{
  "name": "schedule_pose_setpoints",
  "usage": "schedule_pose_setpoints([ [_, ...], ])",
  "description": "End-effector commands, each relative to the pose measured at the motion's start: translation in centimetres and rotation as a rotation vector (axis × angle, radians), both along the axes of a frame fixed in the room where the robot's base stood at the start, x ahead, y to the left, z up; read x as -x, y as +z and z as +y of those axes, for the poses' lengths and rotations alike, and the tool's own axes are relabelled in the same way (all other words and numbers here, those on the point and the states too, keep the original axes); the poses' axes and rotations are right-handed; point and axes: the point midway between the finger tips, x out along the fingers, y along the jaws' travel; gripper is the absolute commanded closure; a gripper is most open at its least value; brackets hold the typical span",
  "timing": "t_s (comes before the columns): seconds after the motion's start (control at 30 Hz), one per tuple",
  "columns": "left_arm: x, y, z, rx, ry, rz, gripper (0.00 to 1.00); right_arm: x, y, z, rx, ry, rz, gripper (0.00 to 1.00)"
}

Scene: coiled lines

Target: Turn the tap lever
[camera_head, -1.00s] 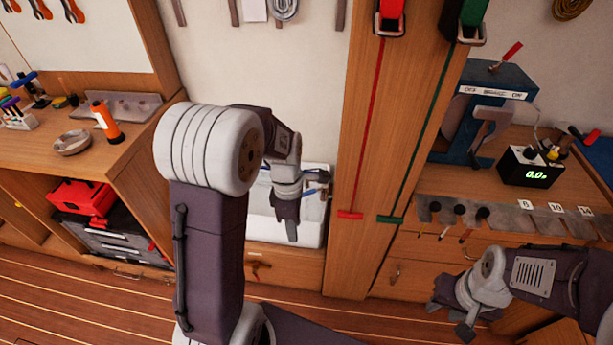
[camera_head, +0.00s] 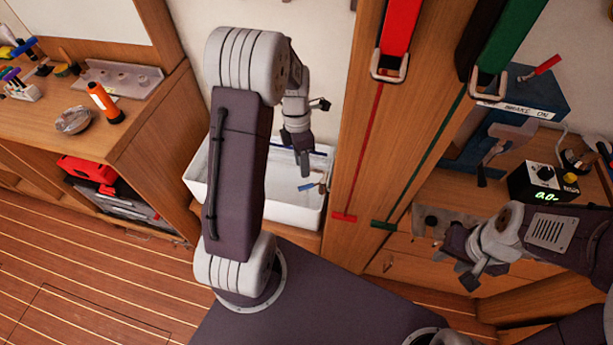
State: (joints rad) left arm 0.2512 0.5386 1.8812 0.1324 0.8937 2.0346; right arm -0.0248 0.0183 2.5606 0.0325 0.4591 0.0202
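A white basin (camera_head: 225,193) stands against the back wall, left of the wooden post, partly hidden behind my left arm. A small blue-and-tan piece (camera_head: 313,187) shows at its right side; I cannot tell whether it is part of a tap. No tap lever can be made out clearly. My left gripper (camera_head: 304,168) points down over the basin's right half, near that small piece; contact and finger gap are unclear. My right gripper (camera_head: 456,274) is at the lower right, its fingers apart and empty, away from the basin.
A wooden post (camera_head: 352,185) with red and green lines stands right of the basin. A blue device (camera_head: 535,90) with a red-handled lever and a black display box (camera_head: 540,183) are at the right.

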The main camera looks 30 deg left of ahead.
Motion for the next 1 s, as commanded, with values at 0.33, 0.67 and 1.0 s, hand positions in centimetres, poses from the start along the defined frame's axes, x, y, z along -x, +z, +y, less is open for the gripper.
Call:
schedule_pose_setpoints([
  [0.33,0.9,-6.7,-1.0,0.001,-0.001,0.003,0.64,0.0,-1.2,0.0,0.0,0.0,0.0,0.64],
  [0.67,1.0,-7.7,-1.1,0.0,-0.001,0.0,0.64,0.0,-1.2,0.0,0.0,0.0,0.0,0.64],
  [1.0,1.0,-7.7,-1.1,0.0,-0.001,0.0,1.0,0.0,-1.2,0.0,0.0,0.0,0.0,0.64],
])
